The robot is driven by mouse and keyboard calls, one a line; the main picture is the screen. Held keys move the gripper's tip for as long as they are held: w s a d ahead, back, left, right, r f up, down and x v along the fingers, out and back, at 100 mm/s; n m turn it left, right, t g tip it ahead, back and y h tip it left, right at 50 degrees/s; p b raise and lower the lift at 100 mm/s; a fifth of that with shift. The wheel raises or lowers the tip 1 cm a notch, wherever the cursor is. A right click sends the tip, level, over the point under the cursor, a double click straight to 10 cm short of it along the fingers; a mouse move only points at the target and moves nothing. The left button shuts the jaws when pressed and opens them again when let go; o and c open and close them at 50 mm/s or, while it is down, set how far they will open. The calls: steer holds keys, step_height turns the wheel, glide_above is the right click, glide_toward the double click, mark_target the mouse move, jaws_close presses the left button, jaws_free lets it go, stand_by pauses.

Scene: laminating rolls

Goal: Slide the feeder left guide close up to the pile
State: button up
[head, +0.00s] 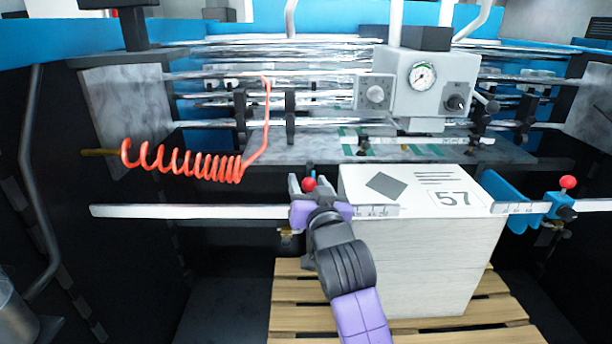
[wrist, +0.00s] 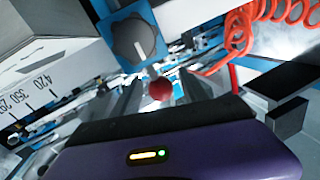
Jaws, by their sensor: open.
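The pile (head: 425,265) is a tall white stack marked 57, standing on a wooden pallet. My gripper (head: 308,186) is at the pile's left, over the white scale rail. Its jaws are open, with the left guide's red knob (head: 309,184) between the fingers. In the wrist view the red knob (wrist: 160,89) also shows between the fingertips. Most of the left guide is hidden behind my gripper; a small blue part (head: 310,168) shows above the knob. The guide appears a little left of the pile, but the exact gap is hidden.
The white scale rail (head: 190,211) runs across the front. The right guide (head: 510,203), blue with its own red knob (head: 568,182), is at the pile's right. A coiled orange hose (head: 190,165) hangs at the left. A gauge box (head: 425,82) stands above and behind the pile.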

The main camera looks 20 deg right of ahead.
steer(key=shift+w+d, duration=0.1)
steer(key=shift+w, duration=1.1)
jaws_close()
stand_by(0.6)
